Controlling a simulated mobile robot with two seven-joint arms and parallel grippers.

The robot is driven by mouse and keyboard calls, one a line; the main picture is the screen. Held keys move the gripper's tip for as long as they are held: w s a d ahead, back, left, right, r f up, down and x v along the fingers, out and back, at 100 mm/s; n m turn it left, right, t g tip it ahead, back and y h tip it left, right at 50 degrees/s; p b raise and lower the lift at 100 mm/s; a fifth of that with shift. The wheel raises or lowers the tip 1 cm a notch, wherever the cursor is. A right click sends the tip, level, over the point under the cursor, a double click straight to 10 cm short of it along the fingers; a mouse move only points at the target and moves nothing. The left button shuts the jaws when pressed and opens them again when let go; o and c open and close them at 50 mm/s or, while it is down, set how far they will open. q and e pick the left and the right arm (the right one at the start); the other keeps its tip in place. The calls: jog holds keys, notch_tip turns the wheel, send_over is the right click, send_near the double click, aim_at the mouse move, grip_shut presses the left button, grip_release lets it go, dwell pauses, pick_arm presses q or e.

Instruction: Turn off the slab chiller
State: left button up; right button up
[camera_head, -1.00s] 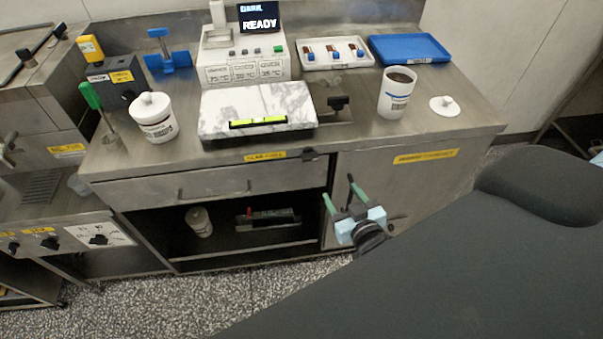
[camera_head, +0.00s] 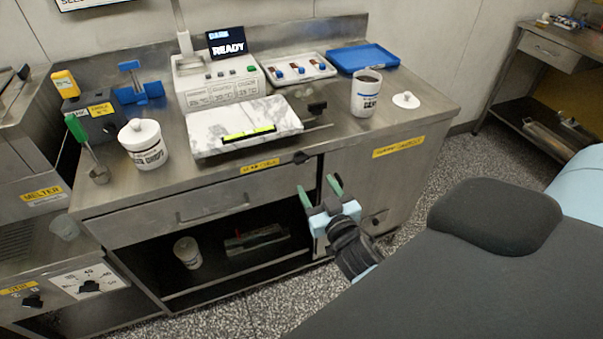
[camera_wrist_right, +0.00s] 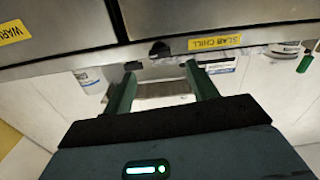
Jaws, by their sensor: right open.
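The yellow slab chill label (camera_head: 259,166) is on the counter's front edge, below the marble slab (camera_head: 205,133). A small black knob (camera_head: 301,157) sits just right of that label. In the right wrist view the knob (camera_wrist_right: 160,48) shows beside the label (camera_wrist_right: 214,42), ahead of the fingers. Which way the knob is turned is too small to tell. My right gripper (camera_head: 320,187) is open and empty, in front of the cabinet and below the knob, apart from it. Its two green fingers (camera_wrist_right: 160,75) point toward the counter edge. My left gripper is out of view.
On the counter (camera_head: 330,135) stand a lidded white pot (camera_head: 143,148), a control box (camera_head: 215,90) with a screen reading READY, a white mug (camera_head: 365,100), a small lid (camera_head: 406,100) and a blue tray (camera_head: 362,58). An open shelf (camera_head: 205,275) lies below the drawer (camera_head: 205,212).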

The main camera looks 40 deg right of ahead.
aim_at(301, 159)
jog(key=shift+x, duration=4)
jog(key=shift+d, duration=0.1)
jog(key=shift+c, duration=0.5)
jog(key=c, duration=0.9)
jog(key=shift+s+d+n+p, duration=0.15)
jog(key=shift+n+p, duration=0.15)
jog(key=shift+n, duration=2.4)
jog(key=o, duration=1)
